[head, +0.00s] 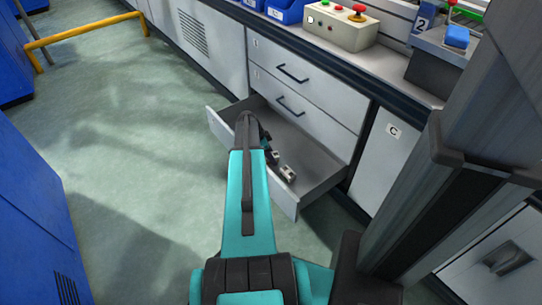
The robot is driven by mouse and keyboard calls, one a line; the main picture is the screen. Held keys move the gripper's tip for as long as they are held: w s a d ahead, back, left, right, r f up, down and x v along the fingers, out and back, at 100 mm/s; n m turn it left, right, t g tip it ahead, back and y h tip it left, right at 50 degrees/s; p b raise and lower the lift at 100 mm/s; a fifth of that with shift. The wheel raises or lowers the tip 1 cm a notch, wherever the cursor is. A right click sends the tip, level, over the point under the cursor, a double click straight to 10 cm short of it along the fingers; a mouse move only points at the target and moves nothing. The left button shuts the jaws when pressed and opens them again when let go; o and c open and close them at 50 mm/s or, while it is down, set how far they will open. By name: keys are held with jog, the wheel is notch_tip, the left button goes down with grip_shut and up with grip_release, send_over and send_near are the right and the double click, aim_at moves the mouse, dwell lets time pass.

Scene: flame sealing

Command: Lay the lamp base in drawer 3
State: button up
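The bottom drawer (307,205) of the cabinet, under two shut drawers, is pulled out. Its grey floor and walls show; I take it for drawer 3, but its label is not readable. My teal arm reaches over the drawer's left part. My gripper (280,165) is at the arm's far end, over the drawer. Two small pale fingertips show apart, with no clear object between them. I cannot make out the lamp base; the arm and gripper hide part of the drawer.
Two shut drawers (304,97) with dark handles are above the open one. A counter holds a button box (340,28) with red knobs and blue bins (287,10). A door marked C (382,160) is at the right. Green floor (130,130) is clear at left, near a yellow rail (85,31).

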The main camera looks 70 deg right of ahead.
jog(key=p+v, duration=0.3)
jog(key=v, duration=0.9)
jog(key=shift+p, duration=0.35)
